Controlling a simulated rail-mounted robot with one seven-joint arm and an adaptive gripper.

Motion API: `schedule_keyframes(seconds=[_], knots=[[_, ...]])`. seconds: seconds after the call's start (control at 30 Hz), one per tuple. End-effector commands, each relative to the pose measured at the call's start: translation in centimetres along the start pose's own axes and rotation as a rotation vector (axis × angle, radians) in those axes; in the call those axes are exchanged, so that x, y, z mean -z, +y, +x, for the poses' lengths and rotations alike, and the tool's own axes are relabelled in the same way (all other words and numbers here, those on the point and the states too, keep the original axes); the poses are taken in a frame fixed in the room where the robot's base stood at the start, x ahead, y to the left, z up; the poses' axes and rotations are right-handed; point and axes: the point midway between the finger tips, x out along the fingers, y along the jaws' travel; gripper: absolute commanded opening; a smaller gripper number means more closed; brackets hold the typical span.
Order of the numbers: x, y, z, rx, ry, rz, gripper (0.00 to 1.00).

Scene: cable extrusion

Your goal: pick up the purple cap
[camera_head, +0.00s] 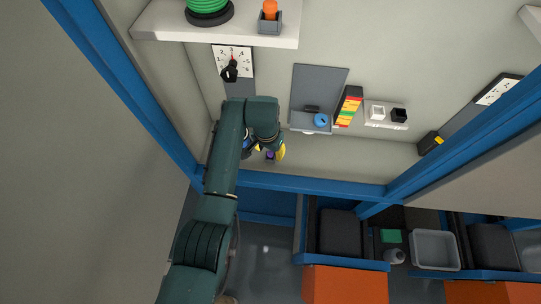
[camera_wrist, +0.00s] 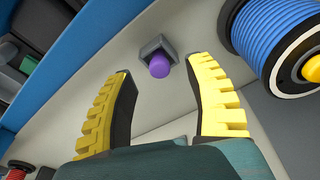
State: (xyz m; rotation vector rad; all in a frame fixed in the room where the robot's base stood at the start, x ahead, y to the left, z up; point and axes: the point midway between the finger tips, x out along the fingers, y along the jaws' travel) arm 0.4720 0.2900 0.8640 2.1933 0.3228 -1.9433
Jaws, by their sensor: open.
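The purple cap (camera_wrist: 159,67) is round and sits in a small grey square holder (camera_wrist: 156,46) on a pale shelf in the wrist view. In the head view the purple cap (camera_head: 270,155) is a small spot beside the yellow finger. My gripper (camera_wrist: 160,75) is open, with its two yellow ribbed fingers apart. The cap lies between the lines of the fingers, a little beyond their tips, and nothing is held. In the head view my gripper (camera_head: 274,154) is over the shelf and partly hidden by my arm.
A spool of blue cable (camera_wrist: 275,40) stands close to the right finger in the wrist view. In the head view, a grey panel (camera_head: 320,88), a coloured stack (camera_head: 348,105) and a white switch plate (camera_head: 386,113) are to the right. A blue beam (camera_head: 300,183) runs along the shelf's front.

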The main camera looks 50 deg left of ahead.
Motion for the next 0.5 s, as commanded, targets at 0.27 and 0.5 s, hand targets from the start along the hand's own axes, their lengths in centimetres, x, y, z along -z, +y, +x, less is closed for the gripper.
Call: schedule_keyframes(seconds=[0.27,0.5], knots=[[0.0,0.0,2.4,0.000,0.001,0.000,0.53],[0.0,0.0,2.3,0.000,0.000,0.000,0.32]])
